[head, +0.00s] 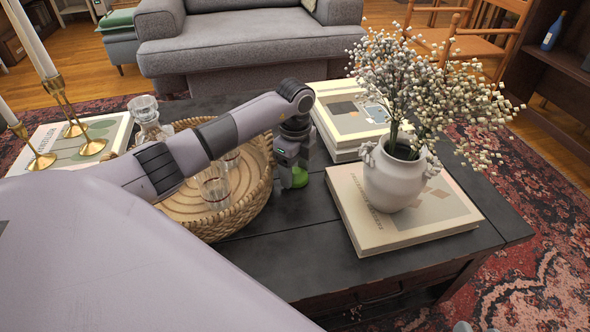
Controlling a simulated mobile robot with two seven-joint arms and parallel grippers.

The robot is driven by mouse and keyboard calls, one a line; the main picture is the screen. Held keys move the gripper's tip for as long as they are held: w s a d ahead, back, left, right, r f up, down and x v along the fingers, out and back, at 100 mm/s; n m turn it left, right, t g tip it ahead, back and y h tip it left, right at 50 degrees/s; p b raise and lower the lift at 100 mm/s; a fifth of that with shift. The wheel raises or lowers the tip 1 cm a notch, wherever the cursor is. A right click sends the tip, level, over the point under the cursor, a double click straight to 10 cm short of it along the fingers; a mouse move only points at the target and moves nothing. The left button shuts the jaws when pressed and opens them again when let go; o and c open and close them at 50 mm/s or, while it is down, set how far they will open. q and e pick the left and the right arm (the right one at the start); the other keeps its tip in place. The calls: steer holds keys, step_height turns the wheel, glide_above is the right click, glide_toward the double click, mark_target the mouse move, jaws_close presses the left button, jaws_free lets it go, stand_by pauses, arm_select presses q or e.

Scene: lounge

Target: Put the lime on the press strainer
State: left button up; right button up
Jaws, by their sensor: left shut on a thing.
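My left gripper (293,170) points down over the dark table, between the woven tray and the books. I cannot tell whether the lime touches the table. I cannot make out a press strainer in this view. My right gripper is not clearly in view.
The round woven tray (262,192) holds glasses (214,187) and a decanter (147,115). A white flower vase (394,175) stands on a book (350,215) at right. More books (345,118) lie behind. Brass candlesticks (42,160) stand at left. The front tabletop (290,255) is bare.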

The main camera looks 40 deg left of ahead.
arm_select(q)
steer(key=shift+f, duration=0.2)
steer(key=o, duration=1.1)
steer(key=shift+c, duration=0.2)
steer(key=shift+r, duration=0.15)
